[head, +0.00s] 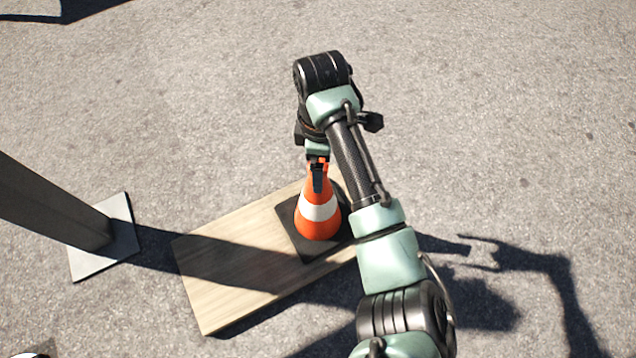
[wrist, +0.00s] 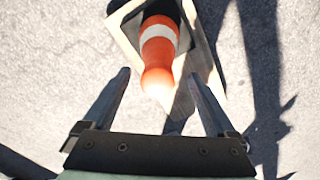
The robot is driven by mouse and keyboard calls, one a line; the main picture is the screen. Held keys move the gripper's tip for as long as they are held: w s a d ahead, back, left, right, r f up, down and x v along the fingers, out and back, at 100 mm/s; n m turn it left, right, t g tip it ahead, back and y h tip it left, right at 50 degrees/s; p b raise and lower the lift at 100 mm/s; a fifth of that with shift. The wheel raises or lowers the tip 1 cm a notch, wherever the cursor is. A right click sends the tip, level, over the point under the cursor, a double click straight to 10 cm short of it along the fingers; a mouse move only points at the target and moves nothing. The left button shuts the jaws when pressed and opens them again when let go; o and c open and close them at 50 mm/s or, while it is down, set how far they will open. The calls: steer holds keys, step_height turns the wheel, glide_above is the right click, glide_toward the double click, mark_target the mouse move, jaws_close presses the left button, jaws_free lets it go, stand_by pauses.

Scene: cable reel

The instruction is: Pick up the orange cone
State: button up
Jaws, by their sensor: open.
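The orange cone (head: 318,213) has a white band and a dark square base, and stands upright near the right end of a wooden board. My gripper (head: 318,178) is at the cone's top in the head view, with a dark finger in front of the tip. In the wrist view the cone (wrist: 158,50) shows with its tip toward me, between and slightly beyond the two open fingers of my gripper (wrist: 158,82). Gaps show on both sides of the tip. Whether a finger touches the cone cannot be told.
The wooden board (head: 225,285) lies on rough grey pavement. A dark post (head: 50,205) on a square grey plate (head: 120,235) stands to the left. Shadows cross the board and the ground at right. The pavement beyond the board is open.

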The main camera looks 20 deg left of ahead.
steer(key=b, duration=0.5)
glide_above(318, 198)
steer(key=w+a, duration=0.1)
steer(key=w, duration=0.2)
steer(key=f, duration=0.5)
steer(key=shift+s, duration=0.25)
steer(key=shift+p, duration=0.35)
jaws_close()
steer(key=shift+r, duration=0.1)
